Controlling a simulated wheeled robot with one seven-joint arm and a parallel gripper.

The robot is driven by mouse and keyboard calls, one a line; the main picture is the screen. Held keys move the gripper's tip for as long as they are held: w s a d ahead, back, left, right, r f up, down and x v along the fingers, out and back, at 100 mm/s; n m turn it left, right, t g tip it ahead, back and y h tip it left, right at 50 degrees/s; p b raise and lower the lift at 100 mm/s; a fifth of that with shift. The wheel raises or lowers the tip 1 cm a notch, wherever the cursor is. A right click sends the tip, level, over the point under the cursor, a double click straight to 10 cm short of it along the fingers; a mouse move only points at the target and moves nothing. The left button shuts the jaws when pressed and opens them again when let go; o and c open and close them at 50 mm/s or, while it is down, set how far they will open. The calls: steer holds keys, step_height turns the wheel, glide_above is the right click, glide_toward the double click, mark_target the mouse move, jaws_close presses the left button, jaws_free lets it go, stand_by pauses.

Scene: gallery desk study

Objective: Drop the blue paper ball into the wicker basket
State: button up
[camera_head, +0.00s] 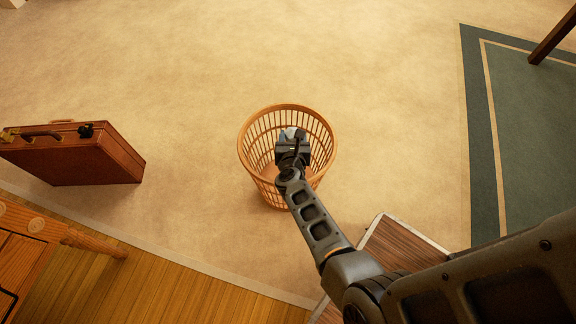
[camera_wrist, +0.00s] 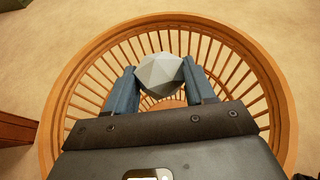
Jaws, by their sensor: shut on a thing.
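The wicker basket (camera_head: 327,140) is round, orange-brown and slatted, and stands upright on the carpet in the middle of the head view. Its rim (camera_wrist: 268,75) circles my gripper in the wrist view. My gripper (camera_head: 291,139) points down over the basket's opening. Its two fingers are shut on a faceted paper ball (camera_wrist: 160,72), which looks pale grey rather than blue. I cannot tell exactly how high the ball is relative to the rim.
A reddish-brown briefcase (camera_head: 85,157) stands on the carpet at left. A wooden piece of furniture (camera_head: 25,245) is at lower left. A wood-topped piece (camera_head: 395,250) lies below my arm. A green rug (camera_head: 530,130) is at right. The carpet around the basket is clear.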

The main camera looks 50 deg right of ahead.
steer(key=o, duration=1.1)
steer(key=shift+a, duration=0.1)
steer(key=p+v, duration=0.1)
steer(key=v, duration=0.6)
steer(key=shift+s+a+p, duration=0.25)
steer(key=shift+p, duration=0.05)
steer(key=shift+d+r, duration=0.1)
steer(key=shift+r, duration=0.1)
